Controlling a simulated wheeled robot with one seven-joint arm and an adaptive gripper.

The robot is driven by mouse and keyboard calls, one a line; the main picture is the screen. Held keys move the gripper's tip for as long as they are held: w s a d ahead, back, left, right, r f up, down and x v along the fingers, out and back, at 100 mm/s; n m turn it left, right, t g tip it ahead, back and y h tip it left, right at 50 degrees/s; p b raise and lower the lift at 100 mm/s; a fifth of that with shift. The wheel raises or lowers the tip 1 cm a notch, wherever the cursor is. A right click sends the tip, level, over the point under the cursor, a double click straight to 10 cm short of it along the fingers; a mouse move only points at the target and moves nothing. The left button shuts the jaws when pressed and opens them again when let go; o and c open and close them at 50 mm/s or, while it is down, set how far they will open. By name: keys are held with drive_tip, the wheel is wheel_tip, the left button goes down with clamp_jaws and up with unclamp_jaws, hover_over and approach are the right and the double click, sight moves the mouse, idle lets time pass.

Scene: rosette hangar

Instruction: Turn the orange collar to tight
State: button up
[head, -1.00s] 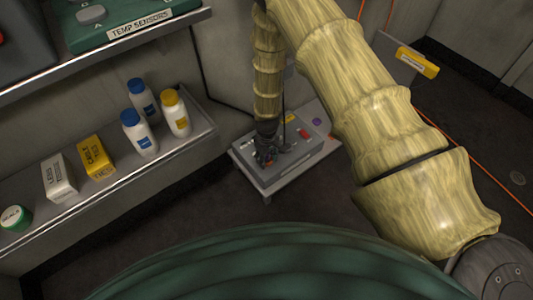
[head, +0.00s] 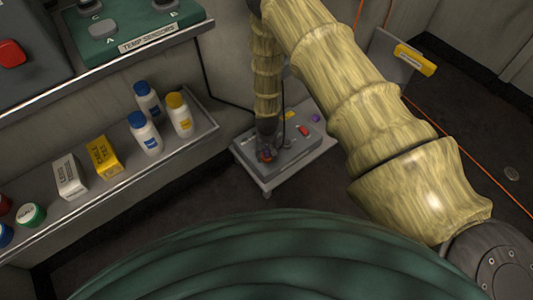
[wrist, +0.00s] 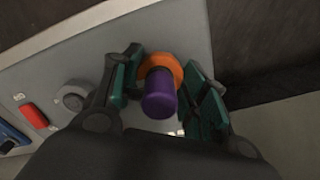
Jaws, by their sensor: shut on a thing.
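The orange collar (wrist: 172,66) is a ring around the base of a purple plug (wrist: 160,99), on the grey panel (wrist: 165,30) in the wrist view. My gripper (wrist: 163,63) has one green-padded finger on each side of the collar and is shut on it. The plug stands out between the fingers toward the wrist camera. In the head view, my gripper (head: 265,150) is down at the left part of the panel (head: 245,146), where the collar shows only as a tiny spot. I cannot read any tight mark.
The panel also carries a grey knob (wrist: 72,97), a red switch (wrist: 34,115) and a blue part (wrist: 12,135), left of my gripper. A shelf (head: 110,200) with bottles and boxes stands left. An orange cable (head: 470,168) runs at the right.

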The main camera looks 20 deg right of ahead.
idle(0.4)
drive_tip(key=o, duration=1)
drive_tip(key=shift+r, duration=0.1)
wheel_tip(320, 180, up, 12)
drive_tip(key=shift+f, duration=0.1)
idle(0.4)
